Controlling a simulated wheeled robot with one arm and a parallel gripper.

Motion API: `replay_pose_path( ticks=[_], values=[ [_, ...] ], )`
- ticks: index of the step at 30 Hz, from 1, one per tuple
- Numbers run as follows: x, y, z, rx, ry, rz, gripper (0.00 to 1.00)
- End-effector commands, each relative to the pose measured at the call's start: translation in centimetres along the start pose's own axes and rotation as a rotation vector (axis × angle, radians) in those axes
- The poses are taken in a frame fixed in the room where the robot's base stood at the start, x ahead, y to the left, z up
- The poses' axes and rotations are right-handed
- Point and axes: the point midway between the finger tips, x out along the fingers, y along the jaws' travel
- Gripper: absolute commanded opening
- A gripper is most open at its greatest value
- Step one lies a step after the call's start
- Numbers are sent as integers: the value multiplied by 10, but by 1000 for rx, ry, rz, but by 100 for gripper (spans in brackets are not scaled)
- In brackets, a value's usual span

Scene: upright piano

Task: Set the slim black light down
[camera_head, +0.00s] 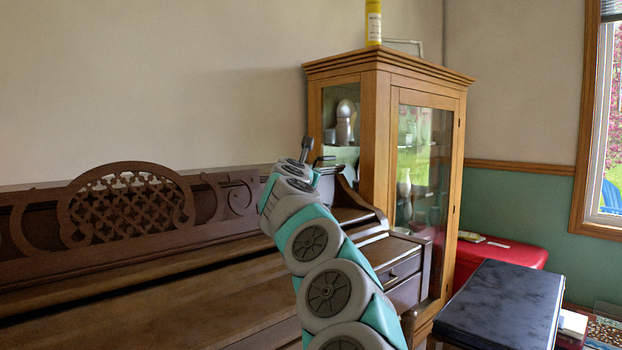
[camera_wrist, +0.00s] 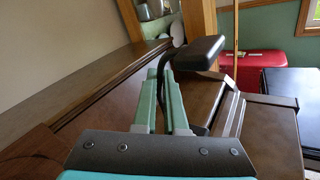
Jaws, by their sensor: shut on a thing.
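The slim black light shows in the wrist view, with a dark oblong head (camera_wrist: 200,52) and a thin curved stem by the fingertips. My gripper (camera_wrist: 166,78) is shut on the light, its two teal fingers close together. The light appears over the right end of the upright piano (camera_wrist: 110,90). I cannot tell whether its lower part touches the wood, as the fingers hide it. In the head view my arm reaches up in front of the piano (camera_head: 130,265), and its far end hides the fingers.
A wooden glass-fronted cabinet (camera_head: 380,110) stands just beyond the piano's right end, with a yellow can (camera_head: 373,22) on top. A black-topped bench (camera_head: 500,305) and a red case (camera_head: 505,252) are at the right. The piano's long top left of my arm looks clear.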

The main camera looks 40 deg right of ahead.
Motion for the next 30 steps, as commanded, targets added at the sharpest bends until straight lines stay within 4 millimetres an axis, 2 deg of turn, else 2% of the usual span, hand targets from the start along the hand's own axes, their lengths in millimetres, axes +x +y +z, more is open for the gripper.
replay_pose_path(
  ticks=[18,26,30],
  values=[
    [63,16,-9,-5,-1,-2,0],
    [72,18,-15,0,0,3,0],
    [72,11,-36,0,2,4,0]
  ],
)
